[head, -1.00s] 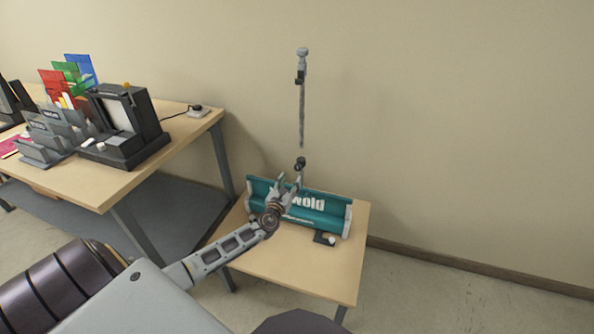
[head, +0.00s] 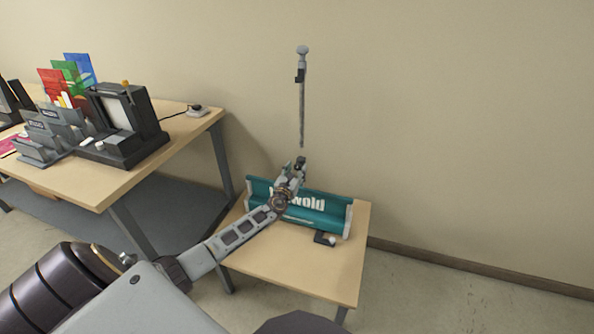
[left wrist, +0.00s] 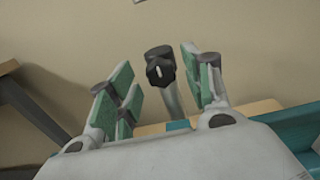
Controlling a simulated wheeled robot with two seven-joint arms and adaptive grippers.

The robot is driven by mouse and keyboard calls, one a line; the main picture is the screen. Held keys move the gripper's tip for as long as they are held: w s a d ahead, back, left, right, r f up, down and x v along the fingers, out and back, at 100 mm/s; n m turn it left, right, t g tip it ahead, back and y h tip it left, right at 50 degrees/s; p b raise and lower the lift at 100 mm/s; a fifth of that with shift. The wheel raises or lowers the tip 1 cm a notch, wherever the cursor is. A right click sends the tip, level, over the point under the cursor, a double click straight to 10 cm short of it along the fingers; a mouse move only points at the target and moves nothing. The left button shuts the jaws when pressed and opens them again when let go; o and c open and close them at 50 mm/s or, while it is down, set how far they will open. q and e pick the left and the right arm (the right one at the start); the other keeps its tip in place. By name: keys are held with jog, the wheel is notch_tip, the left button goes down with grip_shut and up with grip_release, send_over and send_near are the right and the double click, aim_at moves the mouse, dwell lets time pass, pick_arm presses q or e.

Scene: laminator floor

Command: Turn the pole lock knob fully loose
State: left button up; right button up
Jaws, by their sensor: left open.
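The black pole lock knob (left wrist: 160,73) sits on the dark collar of a grey pole (left wrist: 171,100) in the left wrist view. In the head view the collar and knob (head: 300,162) are small, just above the teal roll stand. My left gripper (head: 296,168) is at the knob in the head view, partly covering the lower pole. In the left wrist view its green-padded fingers are open, with the knob between them. Gaps show on both sides, so neither finger appears to touch it. The knob's turn position is unclear. My right gripper is not in view.
The teal stand (head: 325,214) with white lettering lies on a small wooden table (head: 290,262). A small dark part with a white end (head: 325,238) lies before it. A thin upper pole (head: 302,110) rises against the wall. A larger desk (head: 75,182) with a black machine stands left.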

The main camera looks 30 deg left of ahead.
pick_arm(q)
jog(key=shift+x, duration=0.8)
jog(key=c, duration=1)
